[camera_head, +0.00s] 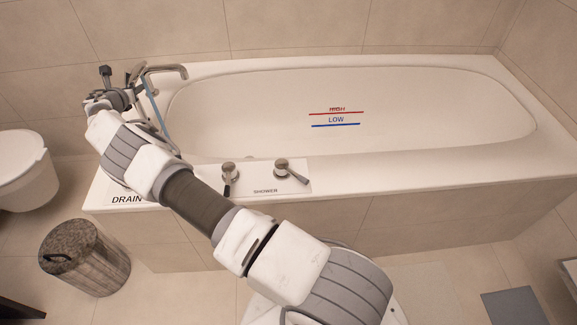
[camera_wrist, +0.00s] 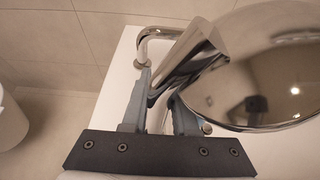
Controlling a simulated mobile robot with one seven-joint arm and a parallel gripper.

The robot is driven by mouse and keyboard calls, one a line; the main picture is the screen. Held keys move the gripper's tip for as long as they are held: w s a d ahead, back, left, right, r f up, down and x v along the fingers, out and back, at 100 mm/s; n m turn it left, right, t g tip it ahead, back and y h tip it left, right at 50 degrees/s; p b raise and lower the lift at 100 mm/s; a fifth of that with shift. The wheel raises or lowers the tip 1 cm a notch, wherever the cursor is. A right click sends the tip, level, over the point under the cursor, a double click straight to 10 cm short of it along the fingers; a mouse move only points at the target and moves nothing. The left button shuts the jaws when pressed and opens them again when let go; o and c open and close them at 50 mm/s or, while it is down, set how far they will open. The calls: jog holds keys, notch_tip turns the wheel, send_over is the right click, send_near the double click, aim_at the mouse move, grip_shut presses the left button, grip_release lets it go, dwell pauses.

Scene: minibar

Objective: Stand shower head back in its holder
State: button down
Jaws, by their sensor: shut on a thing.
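A chrome shower head fills the right of the wrist view, with its broad shiny disc (camera_wrist: 265,65) and its tapered handle (camera_wrist: 190,58) slanting down between my fingers. My gripper (camera_wrist: 160,92) is shut on the handle. In the head view my gripper (camera_head: 150,97) is over the left end of the bathtub, beside the chrome fittings. The holder cannot be made out clearly in either view.
A curved chrome pipe (camera_wrist: 158,33) rises from the tub edge close to my fingers. The bathtub (camera_head: 430,95) lies to the right. A control panel with SHOWER lettering (camera_head: 266,190) is on its front rim. A toilet (camera_head: 22,165) and bin (camera_head: 85,258) stand left.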

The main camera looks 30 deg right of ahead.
jog(key=shift+f+b, duration=1.9)
jog(key=shift+f, duration=0.5)
jog(key=c, duration=0.6)
grip_release()
